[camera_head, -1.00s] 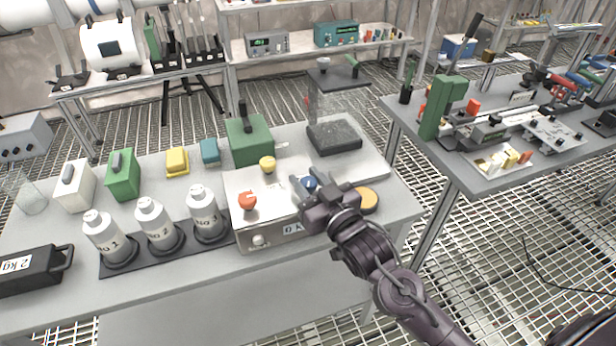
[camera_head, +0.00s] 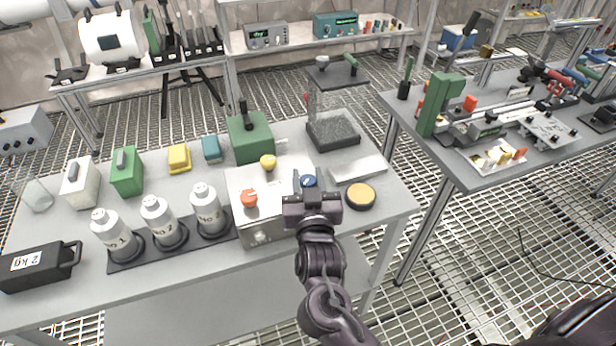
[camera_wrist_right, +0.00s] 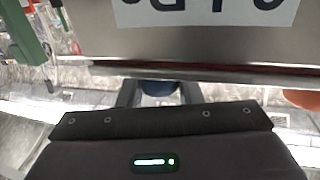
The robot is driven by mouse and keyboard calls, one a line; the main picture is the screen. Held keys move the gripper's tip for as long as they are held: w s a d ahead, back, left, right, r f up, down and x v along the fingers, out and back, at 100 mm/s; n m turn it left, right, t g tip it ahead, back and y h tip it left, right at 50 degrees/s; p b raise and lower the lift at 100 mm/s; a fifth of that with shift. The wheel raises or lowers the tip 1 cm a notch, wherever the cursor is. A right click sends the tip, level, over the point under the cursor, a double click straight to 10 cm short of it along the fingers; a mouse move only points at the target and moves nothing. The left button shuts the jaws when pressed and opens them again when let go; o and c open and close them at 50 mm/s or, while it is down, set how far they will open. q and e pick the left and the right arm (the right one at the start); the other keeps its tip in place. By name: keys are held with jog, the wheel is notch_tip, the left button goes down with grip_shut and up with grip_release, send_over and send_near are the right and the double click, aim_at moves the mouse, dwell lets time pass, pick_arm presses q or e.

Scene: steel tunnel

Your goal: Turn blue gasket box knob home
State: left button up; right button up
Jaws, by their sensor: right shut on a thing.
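The blue knob (camera_head: 308,181) sits on the right part of the pale steel box (camera_head: 262,234), which also bears an orange-red knob (camera_head: 249,199) and a yellow knob (camera_head: 268,161). My right gripper (camera_head: 309,187) is over the box's front edge, its fingers on either side of the blue knob and shut on it. In the right wrist view the dark blue knob (camera_wrist_right: 158,88) shows between the two fingers, partly hidden by the gripper body. The knob's marking cannot be read. My left gripper is out of view.
A yellow-topped round pad (camera_head: 361,195) lies just right of the gripper. White numbered bottles (camera_head: 158,217) stand in a dark rack left of the box. A green box (camera_head: 249,138) and a dark-based stand (camera_head: 333,130) are behind. The bench's front right is clear.

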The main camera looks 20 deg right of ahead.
jog(key=o, duration=1)
jog(key=b+v, duration=0.1)
jog(key=v, duration=0.6)
jog(key=shift+s+a, duration=0.1)
jog(key=shift+s, duration=0.3)
